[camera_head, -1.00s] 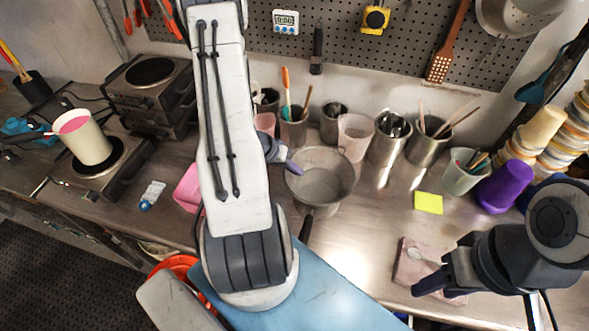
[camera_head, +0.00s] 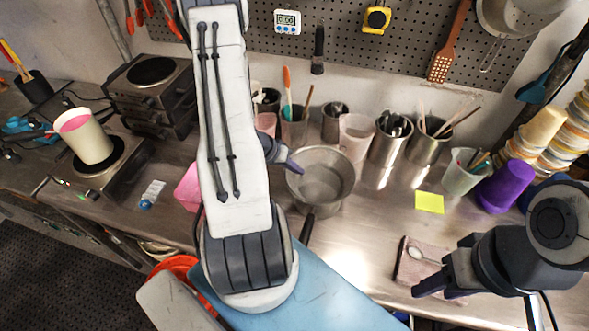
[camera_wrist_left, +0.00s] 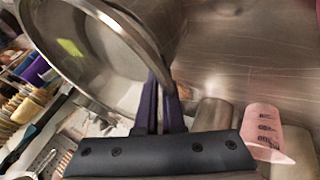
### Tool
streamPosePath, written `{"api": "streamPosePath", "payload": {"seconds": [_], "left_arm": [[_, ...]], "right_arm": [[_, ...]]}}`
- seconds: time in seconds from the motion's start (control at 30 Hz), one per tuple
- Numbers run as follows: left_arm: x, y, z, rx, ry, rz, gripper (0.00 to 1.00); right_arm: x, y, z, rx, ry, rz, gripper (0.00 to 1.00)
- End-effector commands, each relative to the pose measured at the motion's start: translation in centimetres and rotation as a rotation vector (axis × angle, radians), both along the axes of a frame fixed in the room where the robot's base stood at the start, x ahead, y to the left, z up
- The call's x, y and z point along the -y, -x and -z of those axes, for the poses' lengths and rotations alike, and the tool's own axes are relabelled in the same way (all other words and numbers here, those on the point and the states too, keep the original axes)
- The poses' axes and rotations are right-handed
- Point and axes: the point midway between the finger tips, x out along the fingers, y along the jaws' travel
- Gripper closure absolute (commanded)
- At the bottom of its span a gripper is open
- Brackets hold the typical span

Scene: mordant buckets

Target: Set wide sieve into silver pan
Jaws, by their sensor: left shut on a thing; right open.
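My left gripper (camera_head: 294,166) is shut on the rim of a round, wide silver thing, which looks like the wide sieve (camera_wrist_left: 112,62); it fills the upper left of the left wrist view. A yellow patch shows inside its ring. In the head view a round silver vessel with a dark handle, which looks like the silver pan (camera_head: 308,226), is just right of the left gripper's tip. Sieve and pan overlap there, and I cannot tell whether they touch. My right gripper (camera_head: 436,290) is open and empty, low at the right.
Several metal canisters and cups with tools, such as a steel canister (camera_head: 389,146), stand along the back. A yellow note (camera_head: 429,202), a purple cup (camera_head: 505,187) and a spoon (camera_head: 424,257) on a pinkish board are to the right. The counter between note and board is clear.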

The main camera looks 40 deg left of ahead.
Motion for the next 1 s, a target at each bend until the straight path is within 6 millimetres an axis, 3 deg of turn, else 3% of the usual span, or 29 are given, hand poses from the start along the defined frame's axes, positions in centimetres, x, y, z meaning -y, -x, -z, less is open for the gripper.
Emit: {"api": "streamPosePath", "payload": {"seconds": [0.03,0.47,0.6,0.83,1.0], "left_arm": [[0.9,0.9,1.9,-0.043,0.015,0.008,1.0],[0.8,0.9,2.3,-0.042,0.014,0.007,1.0],[0.8,0.9,2.3,-0.043,0.015,0.006,0.6],[0.5,1.4,1.4,-0.039,0.014,0.003,0.6],[-0.7,2.9,-1.7,-0.024,0.008,-0.003,0.6]], "right_arm": [[0.0,0.0,0.7,0.0,0.0,0.0,0.5],[0.0,0.0,0.9,0.0,0.0,0.0,0.5],[0.0,0.0,0.9,0.0,0.0,0.0,0.5],[0.0,0.0,0.7,0.0,0.0,-0.001,0.5],[0.0,0.0,-0.2,0.0,0.0,-0.002,0.5]]}}
